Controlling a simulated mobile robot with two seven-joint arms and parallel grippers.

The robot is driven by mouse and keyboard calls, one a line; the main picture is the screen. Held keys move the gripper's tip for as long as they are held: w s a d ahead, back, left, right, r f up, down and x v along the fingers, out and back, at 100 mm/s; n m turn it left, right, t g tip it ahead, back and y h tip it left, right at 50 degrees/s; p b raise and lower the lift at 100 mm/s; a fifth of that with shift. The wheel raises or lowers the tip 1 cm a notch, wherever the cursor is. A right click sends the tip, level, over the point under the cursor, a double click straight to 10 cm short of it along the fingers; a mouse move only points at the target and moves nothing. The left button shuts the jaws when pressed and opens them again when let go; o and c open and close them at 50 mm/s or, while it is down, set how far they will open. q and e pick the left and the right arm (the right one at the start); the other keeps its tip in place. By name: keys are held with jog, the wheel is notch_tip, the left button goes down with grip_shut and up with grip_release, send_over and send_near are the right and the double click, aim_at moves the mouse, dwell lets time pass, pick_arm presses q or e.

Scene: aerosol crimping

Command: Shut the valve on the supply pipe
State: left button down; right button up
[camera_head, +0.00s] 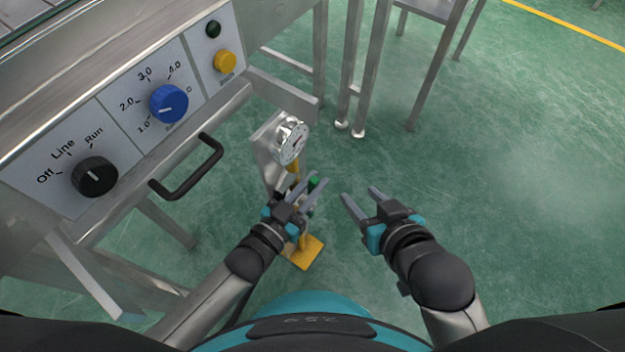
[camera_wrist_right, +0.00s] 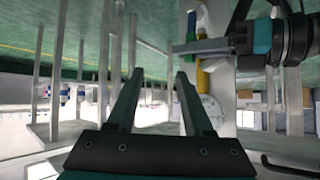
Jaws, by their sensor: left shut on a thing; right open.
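The yellow supply pipe (camera_head: 293,168) rises from a yellow foot plate (camera_head: 303,254) on the floor. A round white gauge (camera_head: 293,143) sits at its top. A green part of the valve (camera_head: 313,184) shows between the fingers of my left gripper (camera_head: 319,177), which is shut on the valve; the fingers and wrist hide most of it. The right wrist view shows the pipe (camera_wrist_right: 203,78), green part (camera_wrist_right: 192,64) and gauge (camera_wrist_right: 212,110), with the left gripper (camera_wrist_right: 182,48) across the pipe. My right gripper (camera_head: 359,193) is open and empty, to the right of the pipe.
A steel machine with a control panel (camera_head: 130,122) fills the left, with a black knob (camera_head: 95,177), a blue knob (camera_head: 169,103) and a yellow button (camera_head: 225,62). A black handle (camera_head: 190,176) juts out near the pipe. The green floor (camera_head: 520,200) at right is clear.

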pick_arm(q)
jog(key=shift+w+d+p, duration=0.1)
jog(key=shift+p, duration=0.2)
jog(key=p, duration=0.1)
jog(key=g+y+p, duration=0.1)
jog(key=shift+w+d+f+p, duration=0.1)
jog(key=shift+w+d+p, duration=0.15)
jog(key=shift+w+p, duration=0.1)
jog(key=shift+f+g, duration=0.15)
jog(key=shift+g, duration=0.15)
pick_arm(e)
jog(key=s+d+f+g+h, duration=0.1)
jog(key=s+d+g+h, duration=0.2)
jog(key=s+d+g, duration=0.2)
jog(key=shift+d+m, duration=0.3)
jog(key=shift+d, duration=0.4)
jog(key=shift+f, duration=0.1)
pick_arm(q)
jog(key=c, duration=1.1)
grip_release()
jog(key=shift+w, duration=0.1)
jog(key=shift+o, duration=0.2)
